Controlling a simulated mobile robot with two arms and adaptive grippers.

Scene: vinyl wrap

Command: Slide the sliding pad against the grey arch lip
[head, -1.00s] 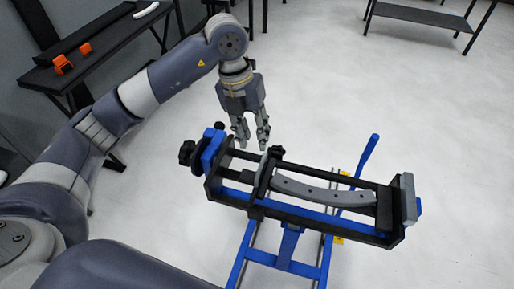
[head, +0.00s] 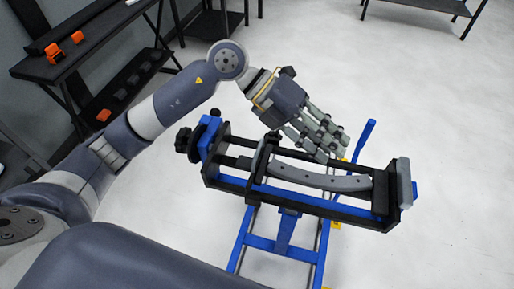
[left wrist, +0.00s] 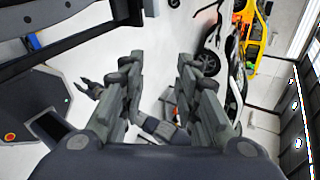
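The grey arch lip (head: 325,178) is a curved light-grey strip with small holes, lying along the black and blue bench fixture. A dark upright pad with a knob (head: 261,162), seemingly the sliding pad, sits on the rails at the arch's left end; I cannot tell whether it touches the arch. My left gripper (head: 334,145) is above the far side of the arch, angled down to the right, apart from the pad. In the left wrist view its fingers (left wrist: 160,95) are spread with nothing between them. A small dark arm-like shape shows beyond; my right gripper is not clear.
A grey end block (head: 404,183) closes the fixture's right end, and a black handwheel (head: 184,140) is at its left. A blue lever (head: 364,140) rises behind. A dark table (head: 95,45) with orange items stands at the upper left. The floor at the right is clear.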

